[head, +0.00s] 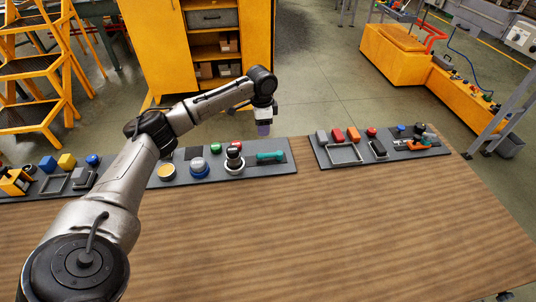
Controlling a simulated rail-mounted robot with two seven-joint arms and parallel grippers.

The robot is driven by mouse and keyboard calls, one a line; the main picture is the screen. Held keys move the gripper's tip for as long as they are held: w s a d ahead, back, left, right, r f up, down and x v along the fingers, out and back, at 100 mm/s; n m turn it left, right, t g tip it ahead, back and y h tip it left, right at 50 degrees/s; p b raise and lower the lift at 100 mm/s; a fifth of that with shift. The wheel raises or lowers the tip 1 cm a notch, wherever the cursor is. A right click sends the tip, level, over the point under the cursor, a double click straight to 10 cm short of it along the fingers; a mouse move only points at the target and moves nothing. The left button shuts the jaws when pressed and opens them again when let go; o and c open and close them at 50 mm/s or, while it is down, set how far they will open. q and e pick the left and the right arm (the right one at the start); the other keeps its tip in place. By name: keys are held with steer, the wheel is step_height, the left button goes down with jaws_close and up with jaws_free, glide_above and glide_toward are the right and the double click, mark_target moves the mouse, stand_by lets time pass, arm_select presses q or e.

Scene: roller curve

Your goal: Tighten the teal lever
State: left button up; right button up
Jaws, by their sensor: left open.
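The teal lever (270,156) lies roughly level on the right end of the middle grey panel (285,170), beside a black-topped round knob. My left gripper (264,132) hangs pointing down just behind and above the lever, apart from it as far as I can tell. It is open, and I see nothing held in it. Its fingers look small and bluish in the head view. My right gripper is not in view.
A right panel (385,155) has switches and an orange-handled part (418,145). The wooden tabletop (330,235) in front is clear.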

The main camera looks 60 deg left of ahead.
mark_target(263, 154)
arm_select(q)
steer(key=f+b, duration=0.2)
steer(key=f, duration=1)
steer(key=shift+d+f, duration=0.1)
steer(key=shift+d, duration=0.1)
steer(key=shift+f, duration=0.6)
steer(key=shift+c, duration=0.4)
steer(key=c, duration=0.3)
jaws_close()
